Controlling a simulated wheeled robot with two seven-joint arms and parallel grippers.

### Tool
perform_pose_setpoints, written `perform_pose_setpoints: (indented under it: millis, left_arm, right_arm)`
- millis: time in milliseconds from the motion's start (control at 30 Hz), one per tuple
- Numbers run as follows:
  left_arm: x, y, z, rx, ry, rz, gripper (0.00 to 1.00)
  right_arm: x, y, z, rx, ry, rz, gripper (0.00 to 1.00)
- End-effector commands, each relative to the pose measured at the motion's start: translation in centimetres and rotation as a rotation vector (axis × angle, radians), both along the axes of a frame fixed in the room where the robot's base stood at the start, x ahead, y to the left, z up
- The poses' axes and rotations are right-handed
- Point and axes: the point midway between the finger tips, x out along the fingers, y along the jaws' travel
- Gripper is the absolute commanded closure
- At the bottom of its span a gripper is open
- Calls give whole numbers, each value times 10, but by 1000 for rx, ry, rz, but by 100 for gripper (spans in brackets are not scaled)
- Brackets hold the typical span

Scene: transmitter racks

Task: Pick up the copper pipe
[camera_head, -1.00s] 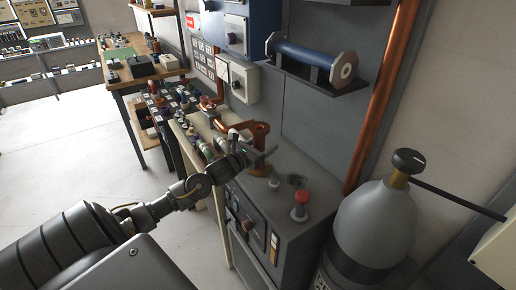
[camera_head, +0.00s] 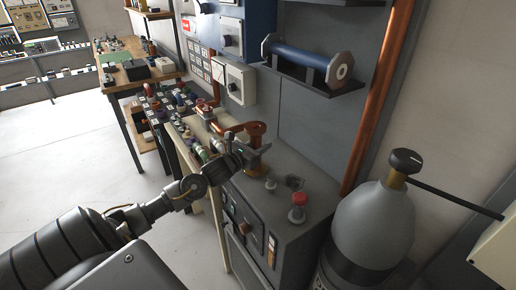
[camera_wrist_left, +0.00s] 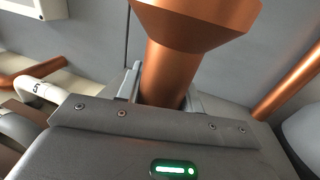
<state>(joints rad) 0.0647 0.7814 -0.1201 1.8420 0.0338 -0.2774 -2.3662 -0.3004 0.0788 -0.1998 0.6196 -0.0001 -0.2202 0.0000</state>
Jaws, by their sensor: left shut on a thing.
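My right gripper is not in view.
A red button (camera_head: 299,199) and small knobs stand on the cabinet top. A grey gas cylinder (camera_head: 372,225) is at the right, beside a tall copper wall pipe (camera_head: 372,110). A blue cylinder (camera_head: 302,55) sits on a shelf above. Clear floor (camera_head: 75,145) lies left.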

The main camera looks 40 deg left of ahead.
Motion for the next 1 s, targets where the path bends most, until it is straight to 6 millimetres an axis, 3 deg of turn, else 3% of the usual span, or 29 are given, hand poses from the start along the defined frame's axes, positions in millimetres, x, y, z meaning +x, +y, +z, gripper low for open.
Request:
perform_pose_setpoints:
  millis: [133,400,1000]
  left_arm:
    - [0,1,22,6,-10,-1,100]
    - [-50,17,82,14,-5,-4,100]
    - [-118,45,116,-1,-5,0,100]
  right_arm:
    - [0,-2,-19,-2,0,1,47]
    - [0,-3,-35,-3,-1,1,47]
    - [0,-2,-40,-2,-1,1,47]
